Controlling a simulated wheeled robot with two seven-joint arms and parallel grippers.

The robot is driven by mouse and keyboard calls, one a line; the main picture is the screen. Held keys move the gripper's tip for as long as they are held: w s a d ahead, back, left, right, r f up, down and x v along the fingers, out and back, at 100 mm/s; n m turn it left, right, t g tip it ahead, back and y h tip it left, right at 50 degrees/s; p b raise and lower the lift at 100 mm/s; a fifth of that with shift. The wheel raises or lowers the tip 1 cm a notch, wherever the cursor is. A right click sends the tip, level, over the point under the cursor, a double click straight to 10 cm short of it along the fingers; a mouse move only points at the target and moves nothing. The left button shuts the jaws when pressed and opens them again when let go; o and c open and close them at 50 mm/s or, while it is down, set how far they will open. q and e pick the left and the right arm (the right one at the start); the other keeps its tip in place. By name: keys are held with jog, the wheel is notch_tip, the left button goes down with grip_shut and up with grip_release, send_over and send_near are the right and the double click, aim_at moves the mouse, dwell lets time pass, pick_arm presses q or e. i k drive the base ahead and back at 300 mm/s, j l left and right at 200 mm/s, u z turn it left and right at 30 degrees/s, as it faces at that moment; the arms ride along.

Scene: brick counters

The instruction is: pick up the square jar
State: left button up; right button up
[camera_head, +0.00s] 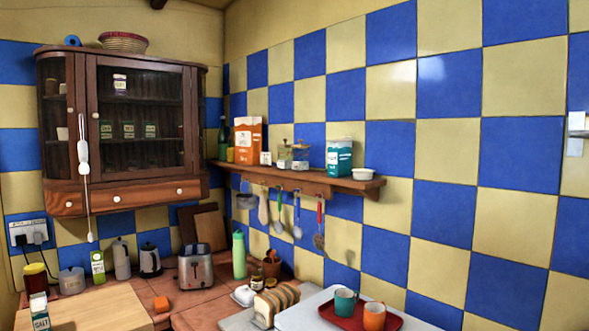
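Two small glass jars stand side by side on the wooden wall shelf (330,182). Neither of my grippers is in view.
Utensils (320,225) hang under the shelf. Below are a toaster (195,268), a green bottle (239,255), sliced bread (276,303) and a red tray (335,313) with two mugs. A wooden cabinet (125,192) hangs at left. The brown counter is partly clear near the toaster.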

aim_at(300, 156)
jog(key=i+j+z, duration=0.15)
jog(key=z, duration=0.25)
jog(key=i+j+z, duration=0.15)
jog(key=z, duration=0.2)
jog(key=i+j+z, duration=0.1)
jog(key=j+z, duration=0.3)
